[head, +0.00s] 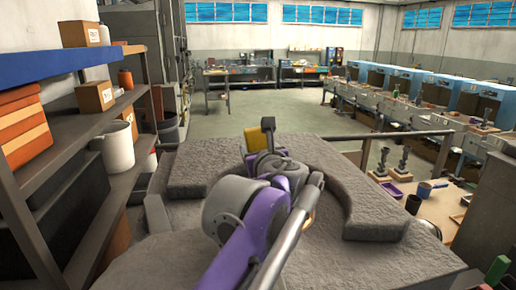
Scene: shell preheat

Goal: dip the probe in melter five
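A row of blue box-shaped machines (447,91) stands along the right side, with grey fronts and small pale labels below them. They may be the melters, but the labels are too small to read, so I cannot tell which is number five. I cannot make out a probe. A purple and grey jointed arm, with a yellow part at its far end, fills the middle foreground. Neither of my grippers can be made out.
A dark shelf rack (78,125) with cardboard boxes (95,97) and a pale bucket (117,147) stands close on the left. A wooden-topped table (438,212) with small tools is at the right. Open floor (240,122) lies ahead, before far workbenches (238,76).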

